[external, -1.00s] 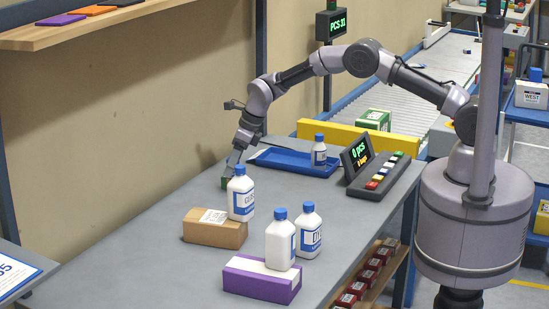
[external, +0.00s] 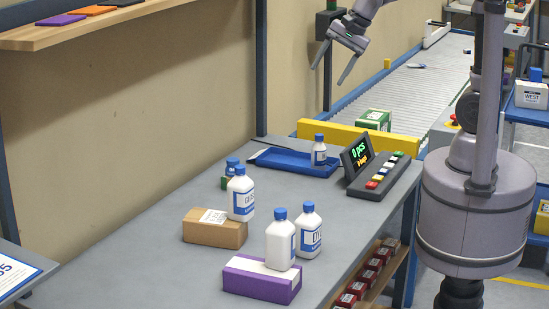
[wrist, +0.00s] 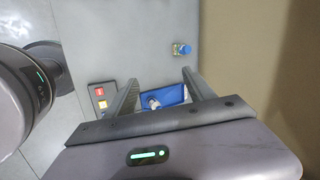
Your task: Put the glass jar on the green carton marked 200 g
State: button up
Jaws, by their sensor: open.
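A small jar with a blue lid (external: 232,165) stands upright on a small green carton (external: 225,182) near the wall edge of the table. The white bottle in front partly hides both. In the wrist view the jar (wrist: 184,48) shows from above, with the green carton (wrist: 175,48) under it. No 200 g marking is readable. My gripper (external: 328,75) is open and empty, raised high above the far end of the table. It is well apart from the jar. Its two spread fingers (wrist: 160,80) also show in the wrist view.
White blue-capped bottles stand on a brown box (external: 215,235), on a purple box (external: 262,280) and on the table. A blue tray (external: 290,162) holds a small bottle (external: 319,150). A display (external: 357,157) stands beside it. A larger green box (external: 374,120) is beyond the yellow barrier (external: 345,137).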

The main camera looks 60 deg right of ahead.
jog(key=s+f+n+b, duration=0.1)
jog(key=s+f+n, duration=0.1)
jog(key=s+n, duration=0.3)
jog(key=s+f+n+b, duration=0.1)
jog(key=s+n, duration=0.5)
jog(key=s, duration=0.7)
jog(key=shift+s+f, duration=0.25)
jog(key=shift+f, duration=0.65)
